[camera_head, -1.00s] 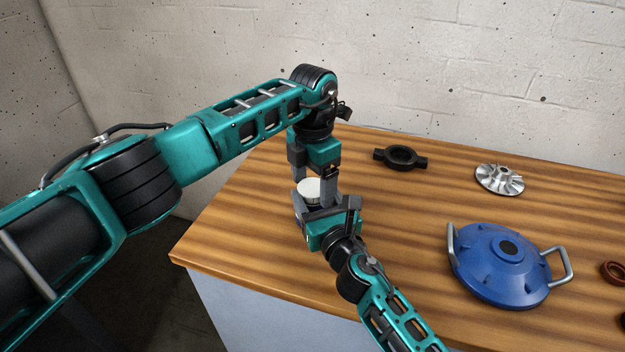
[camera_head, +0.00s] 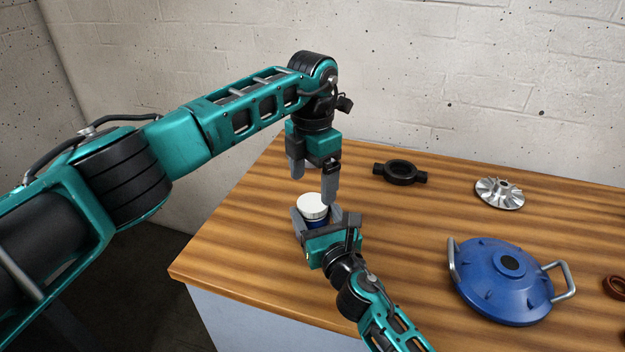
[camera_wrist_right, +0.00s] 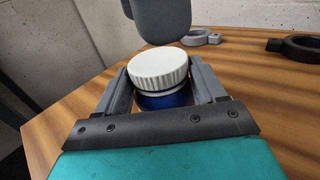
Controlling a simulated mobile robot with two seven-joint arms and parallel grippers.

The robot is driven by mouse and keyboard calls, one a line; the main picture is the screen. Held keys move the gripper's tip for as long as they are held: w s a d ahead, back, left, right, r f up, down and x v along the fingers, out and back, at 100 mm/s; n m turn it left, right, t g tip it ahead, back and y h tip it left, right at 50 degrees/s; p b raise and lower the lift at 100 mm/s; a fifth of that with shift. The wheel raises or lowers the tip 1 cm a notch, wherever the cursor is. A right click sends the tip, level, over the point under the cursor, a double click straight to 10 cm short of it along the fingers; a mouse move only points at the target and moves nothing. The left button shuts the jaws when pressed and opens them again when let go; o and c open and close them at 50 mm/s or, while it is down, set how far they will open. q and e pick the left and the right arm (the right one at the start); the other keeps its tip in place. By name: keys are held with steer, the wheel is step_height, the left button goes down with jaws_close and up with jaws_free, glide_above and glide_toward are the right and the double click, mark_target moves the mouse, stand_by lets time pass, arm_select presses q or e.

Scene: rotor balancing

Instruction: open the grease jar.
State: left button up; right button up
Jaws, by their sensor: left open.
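The grease jar is a blue jar (camera_head: 317,223) with a white lid (camera_head: 312,206), standing near the table's left part. In the right wrist view the ribbed white lid (camera_wrist_right: 158,68) sits on top, looking slightly tilted, with a pale ring between it and the blue body (camera_wrist_right: 163,100). My right gripper (camera_head: 316,216) has its fingers on both sides of the blue body, shut on it. My left gripper (camera_head: 313,188) points down just above the lid, open and empty; part of it shows blurred-grey over the lid in the wrist view.
On the wooden table (camera_head: 235,240) a black ring with two lugs (camera_head: 401,173), a silver impeller (camera_head: 499,193) and a blue cover with two handles (camera_head: 503,282) lie to the right. A reddish-brown ring (camera_head: 617,287) is at the right edge. The table left of the jar is clear.

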steer(key=o, duration=0.4)
